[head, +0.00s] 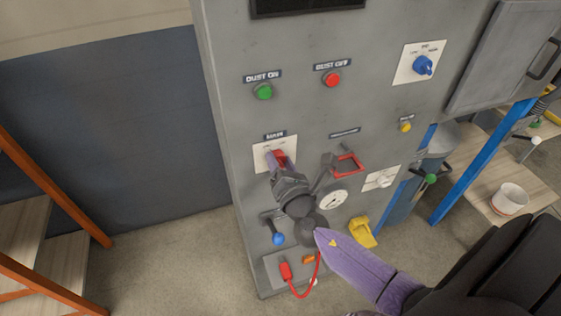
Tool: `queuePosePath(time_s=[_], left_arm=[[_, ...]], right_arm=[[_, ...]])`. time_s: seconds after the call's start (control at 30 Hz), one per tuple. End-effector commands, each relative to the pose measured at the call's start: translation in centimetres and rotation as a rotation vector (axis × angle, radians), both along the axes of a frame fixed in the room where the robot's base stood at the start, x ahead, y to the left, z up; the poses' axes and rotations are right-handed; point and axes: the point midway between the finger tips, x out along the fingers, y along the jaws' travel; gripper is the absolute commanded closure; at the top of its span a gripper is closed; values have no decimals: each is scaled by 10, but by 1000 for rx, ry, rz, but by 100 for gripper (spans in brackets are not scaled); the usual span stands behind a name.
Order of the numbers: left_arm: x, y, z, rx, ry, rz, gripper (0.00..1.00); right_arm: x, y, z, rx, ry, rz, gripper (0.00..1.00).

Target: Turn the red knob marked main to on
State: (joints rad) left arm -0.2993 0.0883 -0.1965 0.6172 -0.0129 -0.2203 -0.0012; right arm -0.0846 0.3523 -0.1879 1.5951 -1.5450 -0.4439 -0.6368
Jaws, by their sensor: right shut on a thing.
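The red knob (279,156) sits on a pale plate (262,158) low on the left of the grey cabinet's front. A small dark label is above the plate; its lettering is too small to read surely. My right gripper (277,163) reaches up from below and is shut on the red knob. Its fingers hide most of the knob, so I cannot tell which way the knob points. My left gripper is not in view.
Green (264,92) and red (332,79) buttons are above, a blue knob (423,66) upper right. A red-framed part (348,164), gauge (334,200), blue-ended lever (278,239) and red plug (286,271) surround my arm.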

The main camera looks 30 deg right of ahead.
Motion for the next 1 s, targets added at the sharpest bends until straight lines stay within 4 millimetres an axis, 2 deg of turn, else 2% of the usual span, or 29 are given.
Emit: queuePosePath(time_s=[0.37, 0.7, 1.0], left_arm=[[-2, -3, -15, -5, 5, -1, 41], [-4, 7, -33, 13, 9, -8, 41], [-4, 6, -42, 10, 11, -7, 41]], right_arm=[[0, 0, -3, 170, -41, 0, 100], [0, 0, -4, 481, -115, 1, 100], [-1, -1, -4, 739, -177, -1, 100]])
